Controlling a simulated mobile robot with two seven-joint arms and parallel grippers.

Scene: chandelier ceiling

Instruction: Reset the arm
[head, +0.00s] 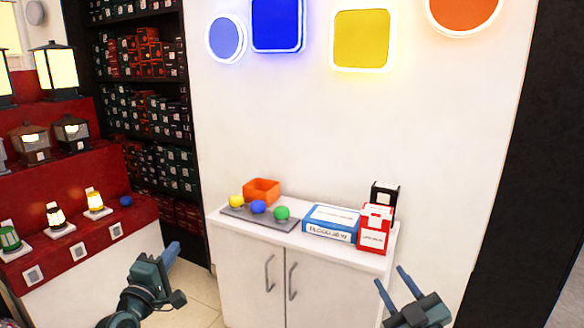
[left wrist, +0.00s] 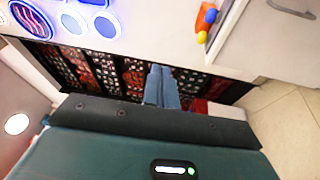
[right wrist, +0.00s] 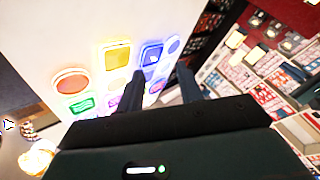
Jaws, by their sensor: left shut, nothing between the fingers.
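My left gripper (head: 171,254) is in front of the white cabinet's left side, in free air. Its fingers lie together and empty, as the left wrist view (left wrist: 161,84) also shows. My right gripper (head: 391,276) is in front of the cabinet's right end, below the level of its top. Its two fingers stand apart with nothing between them, and the right wrist view (right wrist: 161,75) shows the same gap. Both grippers are apart from the cabinet-top objects.
The white cabinet (head: 245,268) bears a grey tray (head: 236,213) with yellow, blue and green balls, an orange box (head: 262,190), a blue box (head: 331,222), a red box (head: 374,232) and a black box (head: 384,194). A red stepped lantern display (head: 90,170) stands left.

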